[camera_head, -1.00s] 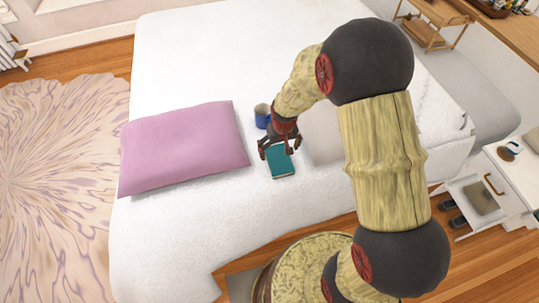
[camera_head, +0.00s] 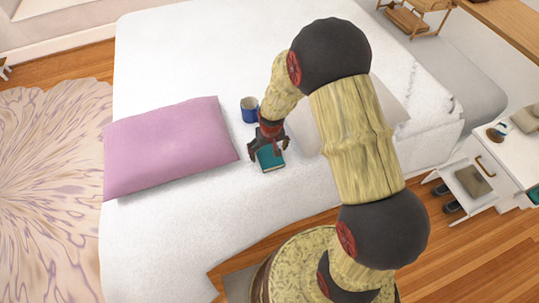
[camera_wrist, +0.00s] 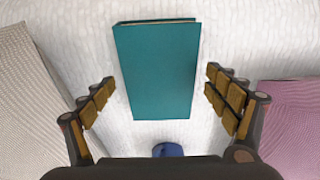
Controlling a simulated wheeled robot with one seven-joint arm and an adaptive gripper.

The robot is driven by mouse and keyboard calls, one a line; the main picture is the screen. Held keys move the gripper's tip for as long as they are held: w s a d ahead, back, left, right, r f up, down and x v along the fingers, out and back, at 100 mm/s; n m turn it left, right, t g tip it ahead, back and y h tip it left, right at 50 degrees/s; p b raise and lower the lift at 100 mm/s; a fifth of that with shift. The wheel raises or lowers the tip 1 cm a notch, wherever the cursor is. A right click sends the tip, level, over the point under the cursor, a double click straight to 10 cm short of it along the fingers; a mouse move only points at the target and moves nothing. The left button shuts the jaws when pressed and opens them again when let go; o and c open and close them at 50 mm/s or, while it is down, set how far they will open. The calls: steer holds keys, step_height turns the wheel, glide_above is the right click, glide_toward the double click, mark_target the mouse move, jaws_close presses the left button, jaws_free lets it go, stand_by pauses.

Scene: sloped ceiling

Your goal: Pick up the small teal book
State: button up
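The small teal book (camera_head: 271,159) lies flat on the white bed. My gripper (camera_head: 268,150) is above the book, pointing down, and partly hides it in the head view. In the wrist view the teal book (camera_wrist: 158,70) lies between and ahead of the two open fingers, with white cover showing on both sides. The fingers of my gripper (camera_wrist: 160,95) are apart and hold nothing. I cannot tell the exact height of the fingertips above the bed.
A pink pillow (camera_head: 165,147) lies left of the book. A blue mug (camera_head: 249,110) stands just behind the gripper. A pale pillow (camera_head: 308,132) lies to the right, partly behind my arm. The white bed (camera_head: 200,60) is clear farther back.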

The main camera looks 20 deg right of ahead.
steer(key=shift+c, duration=1.2)
steer(key=c, duration=1.1)
